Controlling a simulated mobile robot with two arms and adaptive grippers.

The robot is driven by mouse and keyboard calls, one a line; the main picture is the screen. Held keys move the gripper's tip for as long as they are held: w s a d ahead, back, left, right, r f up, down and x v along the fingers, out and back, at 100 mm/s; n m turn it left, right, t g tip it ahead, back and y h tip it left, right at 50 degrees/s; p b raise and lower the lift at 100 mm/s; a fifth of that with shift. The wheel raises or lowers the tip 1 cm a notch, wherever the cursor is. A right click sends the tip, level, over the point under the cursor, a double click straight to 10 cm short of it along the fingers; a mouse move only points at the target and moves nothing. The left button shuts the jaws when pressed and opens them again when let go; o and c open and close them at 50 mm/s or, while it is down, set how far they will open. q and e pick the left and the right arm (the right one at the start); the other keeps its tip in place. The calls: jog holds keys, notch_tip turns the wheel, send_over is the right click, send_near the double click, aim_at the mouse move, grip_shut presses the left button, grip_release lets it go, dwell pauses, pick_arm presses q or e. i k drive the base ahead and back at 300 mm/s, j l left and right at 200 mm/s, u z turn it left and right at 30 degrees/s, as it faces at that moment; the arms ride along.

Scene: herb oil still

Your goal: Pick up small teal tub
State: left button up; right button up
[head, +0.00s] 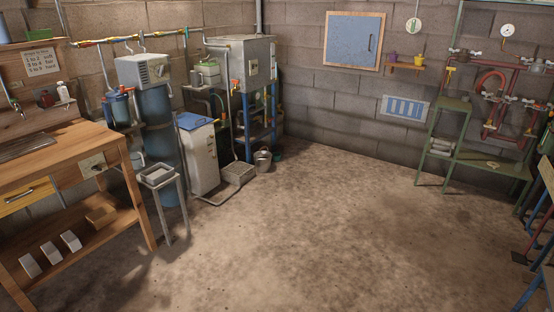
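A small teal tub-like object (277,154) shows low on the floor near the back corner, just right of a metal bucket (262,160). It is small and dark in this view, and I cannot make out its details. I cannot tell for sure which of these is the named tub. Neither of my grippers is in view.
A wooden workbench (62,160) fills the left side. A small stand (160,180), a white bin with a blue lid (199,150) and a grey tank (255,60) line the left wall. A green shelf rack (452,145) stands right. The middle floor (310,225) is clear.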

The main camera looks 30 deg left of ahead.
aim_at(276, 155)
jog(key=i+j+u, duration=0.25)
jog(key=i, duration=0.65)
jog(key=i+u, duration=0.25)
jog(key=i, duration=0.65)
jog(key=i+l, duration=0.1)
jog(key=i, duration=4.25)
jog(key=i+u, duration=0.45)
jog(key=i+l+u, duration=0.3)
jog(key=i+u, duration=0.2)
jog(key=i+l+u, duration=0.45)
jog(key=k+j, duration=0.05)
jog(key=j, duration=0.05)
